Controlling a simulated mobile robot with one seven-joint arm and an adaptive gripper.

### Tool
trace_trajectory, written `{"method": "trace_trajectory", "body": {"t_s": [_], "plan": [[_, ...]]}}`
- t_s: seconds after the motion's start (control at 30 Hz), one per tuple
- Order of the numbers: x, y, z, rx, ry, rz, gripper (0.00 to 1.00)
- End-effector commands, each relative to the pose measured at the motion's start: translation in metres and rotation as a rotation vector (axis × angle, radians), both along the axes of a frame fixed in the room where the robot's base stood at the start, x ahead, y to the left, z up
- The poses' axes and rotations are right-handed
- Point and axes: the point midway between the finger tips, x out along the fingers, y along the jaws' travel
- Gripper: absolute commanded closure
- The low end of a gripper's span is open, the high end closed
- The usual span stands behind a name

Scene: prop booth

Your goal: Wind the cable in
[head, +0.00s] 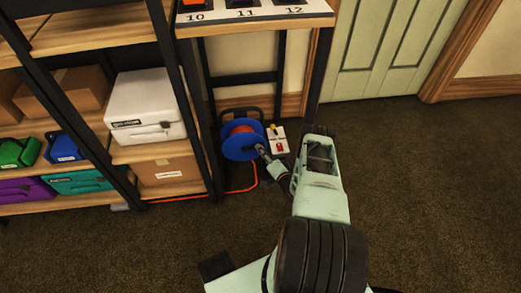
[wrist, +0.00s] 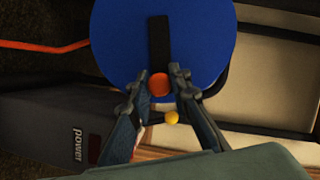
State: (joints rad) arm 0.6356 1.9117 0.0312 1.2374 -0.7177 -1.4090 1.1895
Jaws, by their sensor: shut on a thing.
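A cable reel with a blue drum (head: 243,143) stands on the floor under the small shelf. Its round blue face (wrist: 200,40) fills the top of the wrist view, with a black crank arm (wrist: 158,40) ending in an orange knob (wrist: 159,85). My gripper (head: 262,150) reaches the reel from the right; in the wrist view its fingers (wrist: 159,80) are shut on the knob from both sides. The orange cable (head: 185,197) runs along the floor leftward from the reel; a stretch shows in the wrist view (wrist: 45,46).
Shelves with boxes (head: 148,105) stand at left. The carpet (head: 430,180) at right is clear.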

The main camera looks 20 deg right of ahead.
Motion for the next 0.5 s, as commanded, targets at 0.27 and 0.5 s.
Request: {"method": "trace_trajectory", "body": {"t_s": [0.27,0.5], "plan": [[0.0010,-0.0020,-0.0080,0.114,-0.036,-0.002,1.00],[0.0017,-0.0019,-0.0097,0.147,-0.046,-0.001,1.00]]}}
